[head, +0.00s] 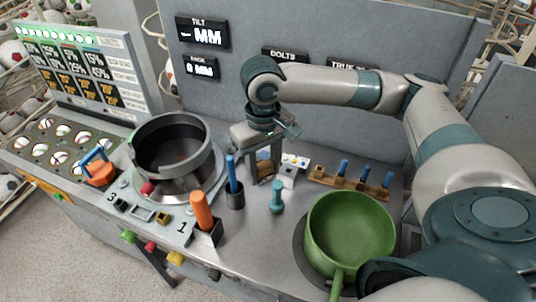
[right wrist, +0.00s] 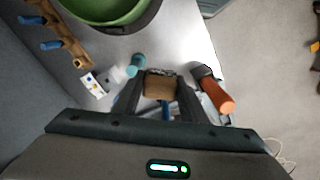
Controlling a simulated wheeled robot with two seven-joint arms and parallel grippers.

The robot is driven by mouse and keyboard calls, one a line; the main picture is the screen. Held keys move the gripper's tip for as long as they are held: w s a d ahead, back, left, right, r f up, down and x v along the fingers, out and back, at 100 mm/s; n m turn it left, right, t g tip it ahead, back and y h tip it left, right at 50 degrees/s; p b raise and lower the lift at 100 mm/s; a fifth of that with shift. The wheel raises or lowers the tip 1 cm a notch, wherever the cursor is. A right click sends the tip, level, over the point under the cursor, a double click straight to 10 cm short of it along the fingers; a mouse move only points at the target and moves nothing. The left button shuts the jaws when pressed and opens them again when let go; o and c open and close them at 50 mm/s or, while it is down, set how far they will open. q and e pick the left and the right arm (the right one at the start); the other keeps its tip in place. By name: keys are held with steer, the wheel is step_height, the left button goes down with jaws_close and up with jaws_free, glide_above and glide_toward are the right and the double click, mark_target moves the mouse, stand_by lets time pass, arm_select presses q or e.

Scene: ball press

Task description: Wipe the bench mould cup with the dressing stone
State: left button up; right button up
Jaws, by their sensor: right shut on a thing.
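My right gripper (head: 263,172) points down over the middle of the bench, shut on a brown block (right wrist: 160,86) that appears to be the dressing stone. The block (head: 265,168) shows between the fingers in the head view. A large dark round cup (head: 173,128) with an open top, which looks like the bench mould cup, stands on a metal base to the left of the gripper, apart from the stone. A small red ball-like thing (head: 147,188) is at its front. My left gripper is not in view.
A green pan (head: 350,225) stands at the right. Nearby are a teal peg-like piece (head: 277,196), a dark holder with a blue stick (head: 233,190), an orange handle (head: 202,212) and a wooden rack with blue pegs (head: 350,184). A grey panel (head: 330,115) rises behind.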

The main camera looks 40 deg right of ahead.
steer(key=a+f+b, duration=0.4)
steer(key=a, duration=0.3)
step_height(320, 180, down, 12)
steer(key=s+b, duration=0.1)
steer(key=b, duration=1)
steer(key=shift+a+r+n+b, duration=0.25)
steer(key=shift+a+n+b, duration=0.05)
steer(key=shift+r, duration=0.15)
